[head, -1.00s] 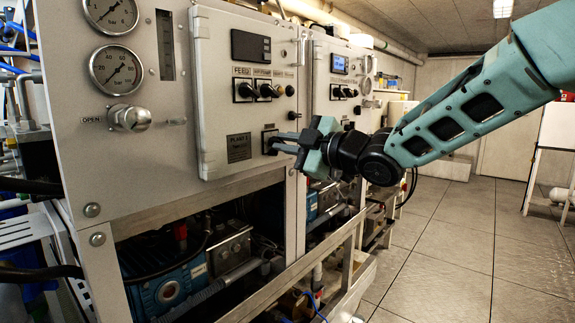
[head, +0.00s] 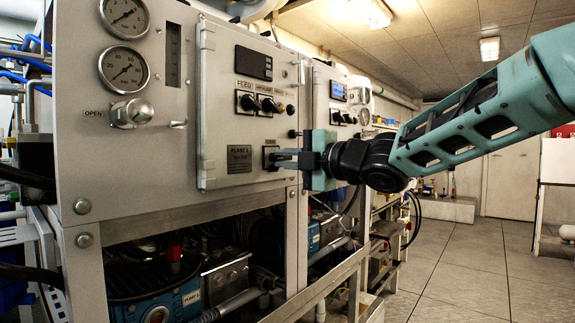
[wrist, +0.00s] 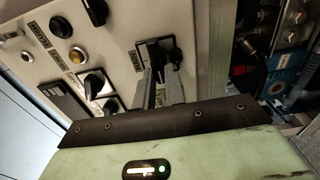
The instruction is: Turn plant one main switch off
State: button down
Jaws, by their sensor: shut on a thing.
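The plant one main switch (head: 269,153) is a black rotary knob on a small plate, low on the right of the grey PLANT 1 panel door (head: 222,110). My gripper (head: 277,160) reaches it from the right, with its fingers level at the knob. In the wrist view the two fingers (wrist: 161,72) are shut on the black knob of the switch (wrist: 167,48), one on each side. The fingers partly cover the knob, so I cannot tell which way it points.
Three more knobs (head: 267,105) and a display (head: 253,63) sit higher on the same door. A second plant panel (head: 341,105) stands beyond it. A metal frame with pumps (head: 160,295) is below. Free floor (head: 460,265) lies to the right.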

dwell(0.4)
jog(key=c, duration=1.5)
grip_release()
jog(key=shift+o, duration=0.2)
jog(key=shift+s, duration=0.1)
jog(key=v, duration=1.7)
jog(key=shift+s+d+f, duration=0.1)
jog(key=shift+d, duration=0.05)
